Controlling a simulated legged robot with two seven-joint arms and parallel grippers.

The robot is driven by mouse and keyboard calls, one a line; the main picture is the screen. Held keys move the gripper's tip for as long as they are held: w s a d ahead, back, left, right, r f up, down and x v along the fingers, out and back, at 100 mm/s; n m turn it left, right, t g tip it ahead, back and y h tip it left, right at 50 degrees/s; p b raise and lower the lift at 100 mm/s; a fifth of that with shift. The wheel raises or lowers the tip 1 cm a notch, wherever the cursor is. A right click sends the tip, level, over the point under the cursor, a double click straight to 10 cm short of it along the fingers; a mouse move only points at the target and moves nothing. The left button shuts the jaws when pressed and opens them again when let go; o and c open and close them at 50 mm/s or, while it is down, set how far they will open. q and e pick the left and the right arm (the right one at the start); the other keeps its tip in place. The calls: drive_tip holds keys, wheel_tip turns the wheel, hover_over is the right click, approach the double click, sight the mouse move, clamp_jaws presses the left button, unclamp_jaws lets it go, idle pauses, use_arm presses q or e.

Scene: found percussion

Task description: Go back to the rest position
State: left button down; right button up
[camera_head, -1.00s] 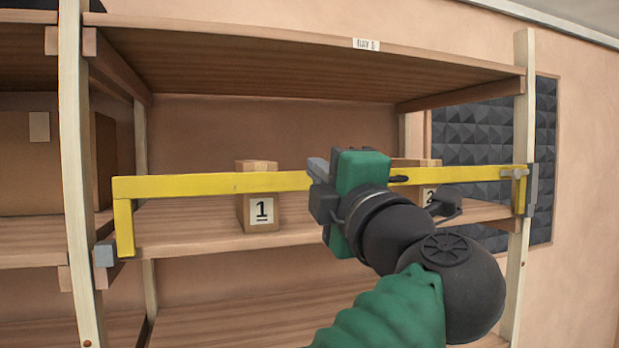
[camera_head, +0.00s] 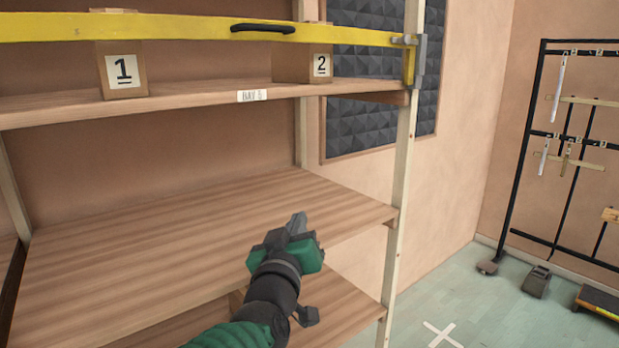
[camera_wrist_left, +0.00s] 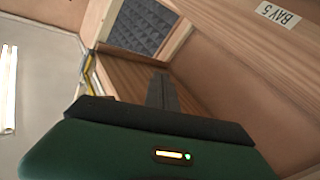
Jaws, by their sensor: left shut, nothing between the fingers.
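My left gripper (camera_head: 297,228) is shut and empty, in front of the bare middle shelf (camera_head: 200,235) in the head view. Its green body and dark closed fingers point up and away from me. In the left wrist view the closed fingers (camera_wrist_left: 162,92) point toward the shelf unit, with nothing between them. My right gripper is not in view.
A yellow bar (camera_head: 180,29) with a black handle spans the shelf front above my gripper. Behind it, boxes "1" (camera_head: 137,60) and "2" (camera_head: 290,67) stand on the upper shelf. A wooden post (camera_head: 398,200) stands right of my gripper. A black rack (camera_head: 521,150) stands far right.

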use_arm(q)
drive_tip(key=s+a+f+m+g+b, duration=0.1)
drive_tip(key=s+a+f+g, duration=0.25)
drive_tip(key=f, duration=0.65)
drive_tip(key=s+a+f+m+g+b, duration=0.1)
drive_tip(key=s+a+f+g, duration=0.2)
drive_tip(key=f, duration=0.7)
drive_tip(key=s+a+f+g+b, duration=0.1)
drive_tip(key=s+a+f+g, duration=0.2)
drive_tip(key=f, duration=0.7)
drive_tip(key=s+a+f+g+y+b, duration=0.1)
drive_tip(key=s+a+f+g, duration=0.2)
drive_tip(key=s+f, duration=0.5)
drive_tip(key=s+a+f+g+y+b, duration=0.1)
drive_tip(key=s+a+f+g, duration=0.2)
drive_tip(key=s+a+f, duration=0.3)
drive_tip(key=s+f, duration=0.3)
drive_tip(key=s, duration=0.2)
drive_tip(key=shift+f+m+y, duration=0.2)
drive_tip(key=shift+m+y, duration=0.1)
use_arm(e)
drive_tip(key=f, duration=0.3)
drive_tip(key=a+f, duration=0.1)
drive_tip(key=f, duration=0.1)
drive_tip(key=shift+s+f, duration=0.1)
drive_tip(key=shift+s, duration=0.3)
